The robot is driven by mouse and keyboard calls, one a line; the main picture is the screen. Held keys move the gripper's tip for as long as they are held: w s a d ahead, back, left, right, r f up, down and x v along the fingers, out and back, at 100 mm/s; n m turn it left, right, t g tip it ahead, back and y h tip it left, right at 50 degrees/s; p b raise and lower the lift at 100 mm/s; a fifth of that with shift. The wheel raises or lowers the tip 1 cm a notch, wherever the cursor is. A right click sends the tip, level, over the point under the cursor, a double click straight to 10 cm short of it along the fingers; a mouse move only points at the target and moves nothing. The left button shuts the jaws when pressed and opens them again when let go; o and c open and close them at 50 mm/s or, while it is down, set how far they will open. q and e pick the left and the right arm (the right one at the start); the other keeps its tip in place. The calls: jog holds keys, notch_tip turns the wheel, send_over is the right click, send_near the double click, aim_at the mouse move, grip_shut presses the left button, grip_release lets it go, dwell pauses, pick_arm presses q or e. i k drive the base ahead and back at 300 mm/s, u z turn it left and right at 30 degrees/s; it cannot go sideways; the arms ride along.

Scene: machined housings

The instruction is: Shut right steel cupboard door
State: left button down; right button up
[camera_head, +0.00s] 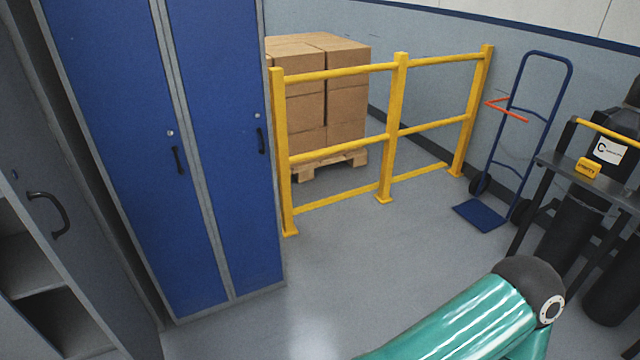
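The grey steel cupboard stands at the left edge, cut off by the picture. Its right door (70,245) is a tall grey panel with a dark bow handle (48,212) near its left edge. To the left of that edge, the cupboard's inside shows with grey shelves (25,268). I cannot tell how far the door stands from its frame. Neither of my grippers is in view. Only a teal link of one of my arms and its dark joint show at the bottom right, far from the door.
A blue two-door locker (120,130) stands right beside the cupboard. Behind are a yellow guard rail (388,130), stacked cartons (335,90) on a pallet (330,166) and a blue hand truck (480,216). A dark trolley (565,168) stands at right. The middle floor is clear.

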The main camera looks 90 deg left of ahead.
aim_at(37, 180)
jog(key=z, duration=0.7)
jog(key=i, duration=0.2)
jog(key=u, duration=3.1)
jog(key=i, duration=0.25)
jog(key=u, duration=1.8)
jog(key=k, duration=0.6)
jog(key=u, duration=0.45)
jog(key=i, duration=1.65)
jog(key=z, duration=0.4)
